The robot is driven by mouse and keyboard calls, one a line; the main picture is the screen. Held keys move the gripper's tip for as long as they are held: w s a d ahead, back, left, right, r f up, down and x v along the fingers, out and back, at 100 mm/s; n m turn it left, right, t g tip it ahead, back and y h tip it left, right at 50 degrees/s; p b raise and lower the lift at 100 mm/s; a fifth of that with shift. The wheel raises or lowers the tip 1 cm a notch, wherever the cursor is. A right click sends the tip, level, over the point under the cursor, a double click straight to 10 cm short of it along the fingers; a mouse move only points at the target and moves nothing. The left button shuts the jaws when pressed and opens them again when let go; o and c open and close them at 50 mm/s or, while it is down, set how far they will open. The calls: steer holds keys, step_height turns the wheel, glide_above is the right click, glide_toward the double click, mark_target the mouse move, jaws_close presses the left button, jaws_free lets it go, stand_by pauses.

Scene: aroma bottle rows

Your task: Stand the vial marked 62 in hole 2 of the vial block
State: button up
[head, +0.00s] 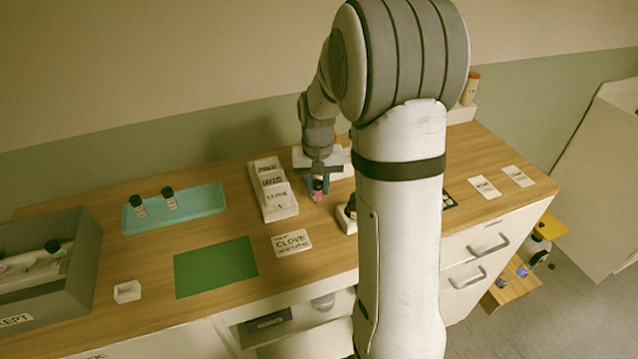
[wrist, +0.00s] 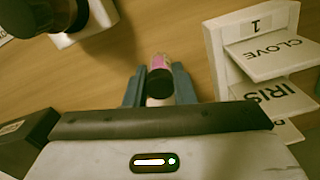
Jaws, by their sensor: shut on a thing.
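My gripper (head: 319,186) points down above the wooden table, just right of the card rack. Its fingers are shut on a small vial (wrist: 160,86), which shows a dark band or cap and a pink part. No number can be read on it. A pale block (head: 347,220) with a dark item in it stands to the right of my gripper, partly hidden by my arm. In the wrist view a pale block (wrist: 94,22) with a dark object (wrist: 62,14) shows at the top left. I cannot tell which block holds hole 2.
A white card rack (head: 284,208) stands left of my gripper. A teal tray (head: 200,213) holds two dark-capped vials.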

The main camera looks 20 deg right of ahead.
steer(key=o, duration=1)
steer(key=shift+c, duration=0.2)
